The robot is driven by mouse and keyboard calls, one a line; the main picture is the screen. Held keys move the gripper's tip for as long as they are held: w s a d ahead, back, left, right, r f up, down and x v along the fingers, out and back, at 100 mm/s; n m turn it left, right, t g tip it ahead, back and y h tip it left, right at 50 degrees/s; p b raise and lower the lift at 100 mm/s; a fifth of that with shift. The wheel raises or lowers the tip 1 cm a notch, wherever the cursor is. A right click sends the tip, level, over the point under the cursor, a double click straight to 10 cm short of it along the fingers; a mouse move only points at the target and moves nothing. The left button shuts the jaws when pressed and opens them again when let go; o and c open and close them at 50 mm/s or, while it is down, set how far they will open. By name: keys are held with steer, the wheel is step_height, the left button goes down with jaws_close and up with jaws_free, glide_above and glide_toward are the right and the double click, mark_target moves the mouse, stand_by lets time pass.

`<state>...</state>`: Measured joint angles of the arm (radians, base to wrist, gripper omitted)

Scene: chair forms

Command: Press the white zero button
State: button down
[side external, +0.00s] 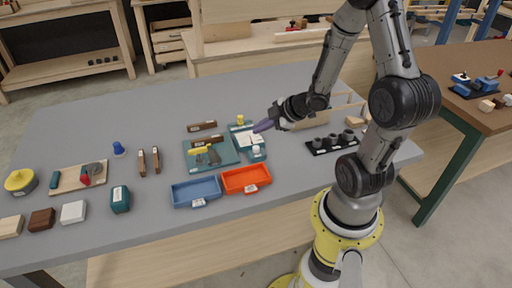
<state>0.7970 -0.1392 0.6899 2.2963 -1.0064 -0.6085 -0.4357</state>
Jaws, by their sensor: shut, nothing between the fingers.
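A small teal device (246,133) with a pale top plate stands on the grey table, right of a teal tray. A small white round part (256,149), which looks like the white zero button, sits at its near right corner. No marking on it is readable at this size.
A yellow knob (240,119) stands at the device's far edge. The teal tray (227,158) holds tools. A blue bin (196,191) and an orange bin (246,180) lie in front. A black rack (331,144) with dark cups stands right. The table's back left is clear.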

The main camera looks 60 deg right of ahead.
mark_target(255, 146)
steer(key=shift+f, duration=2)
steer(key=shift+f, duration=0.15)
stand_by(0.4)
steer(key=shift+f, duration=0.25)
steer(key=shift+f, duration=0.95)
stand_by(1.2)
steer(key=shift+r, duration=1.35)
steer(key=shift+r, duration=2.5)
